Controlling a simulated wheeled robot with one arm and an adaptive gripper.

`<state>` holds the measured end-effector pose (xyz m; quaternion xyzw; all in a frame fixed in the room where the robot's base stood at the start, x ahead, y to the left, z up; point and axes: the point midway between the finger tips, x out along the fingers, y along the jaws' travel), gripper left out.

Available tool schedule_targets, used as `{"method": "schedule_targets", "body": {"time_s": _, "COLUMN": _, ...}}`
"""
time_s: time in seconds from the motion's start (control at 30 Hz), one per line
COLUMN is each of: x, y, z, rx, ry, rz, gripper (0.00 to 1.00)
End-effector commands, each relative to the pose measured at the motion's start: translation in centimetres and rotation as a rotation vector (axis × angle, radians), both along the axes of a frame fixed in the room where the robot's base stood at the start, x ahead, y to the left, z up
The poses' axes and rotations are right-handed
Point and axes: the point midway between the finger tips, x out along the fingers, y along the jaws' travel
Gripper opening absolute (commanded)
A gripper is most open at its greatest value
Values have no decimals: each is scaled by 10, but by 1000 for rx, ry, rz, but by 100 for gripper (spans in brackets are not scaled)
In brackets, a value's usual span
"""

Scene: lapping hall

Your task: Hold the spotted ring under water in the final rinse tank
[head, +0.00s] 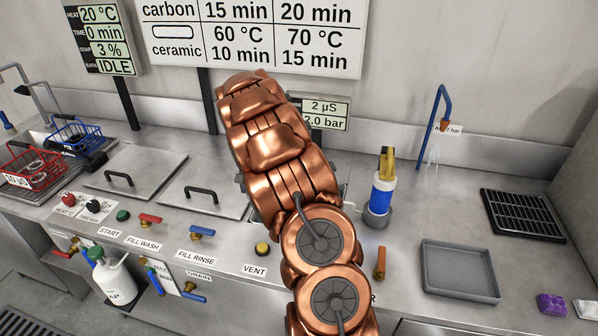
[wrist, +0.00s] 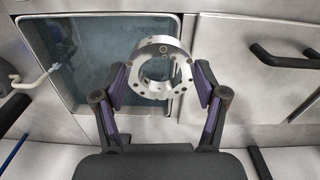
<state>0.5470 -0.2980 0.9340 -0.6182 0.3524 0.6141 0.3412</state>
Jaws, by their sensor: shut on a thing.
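The spotted ring (wrist: 163,88) is a silvery metal ring with small holes and a few brownish spots. It shows in the wrist view, upright between the fingers of my gripper (wrist: 161,80). My gripper is shut on it from both sides. Behind the ring is an open square tank (wrist: 70,95) with bluish-grey water and a pale metal rim. The ring overlaps the tank's right part and looks above the water; its exact height is hard to tell.
Two closed steel lids (head: 205,192) with black handles lie left of my arm. A blue bottle (head: 381,193), a grey tray (head: 460,270) and a black rack (head: 523,215) are to the right. Red (head: 33,170) and blue (head: 76,134) baskets stand far left.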

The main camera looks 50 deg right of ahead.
Motion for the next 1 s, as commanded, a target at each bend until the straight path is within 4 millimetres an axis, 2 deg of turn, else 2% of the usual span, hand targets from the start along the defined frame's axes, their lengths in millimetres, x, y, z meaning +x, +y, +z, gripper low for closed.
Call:
{"method": "schedule_targets", "body": {"time_s": 0.03, "x": -7, "y": -16, "z": 4, "rx": 0, "ry": -1, "rz": -50, "gripper": 22}}
{"method": "schedule_targets", "body": {"time_s": 0.2, "x": -27, "y": -61, "z": 7, "rx": 4, "ry": -5, "rz": -210, "gripper": 22}}
{"method": "schedule_targets", "body": {"time_s": 0.43, "x": -53, "y": -105, "z": 11, "rx": 11, "ry": -5, "rz": -378, "gripper": 22}}
{"method": "schedule_targets", "body": {"time_s": 0.63, "x": -63, "y": -120, "z": 11, "rx": 15, "ry": -6, "rz": -441, "gripper": 22}}
{"method": "schedule_targets", "body": {"time_s": 1.0, "x": -64, "y": -122, "z": -8, "rx": 16, "ry": -7, "rz": -448, "gripper": 22}}
